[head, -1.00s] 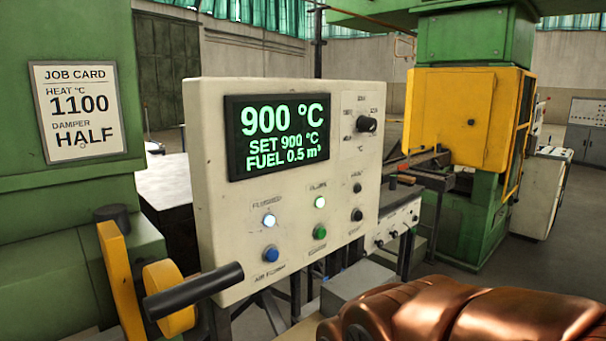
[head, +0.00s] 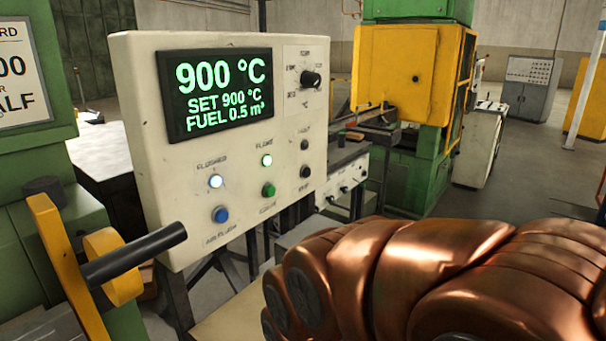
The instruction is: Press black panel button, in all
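The cream control panel (head: 145,110) stands left of centre in the head view. Its screen (head: 220,93) reads 900 °C, SET 900 °C, FUEL 0.5 m³. A blue button (head: 220,214) and a green button (head: 268,189) sit lower left, each under a lit white lamp. My copper-coloured arm fills the lower right, apart from the buttons in the picture. My gripper's fingertips do not show.
A black handle (head: 135,255) on a yellow lever (head: 55,265) juts out in front of the panel's lower left. A job card (head: 20,80) is cut off at the left edge. A green and yellow machine (head: 405,75) stands behind. Open floor lies at right.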

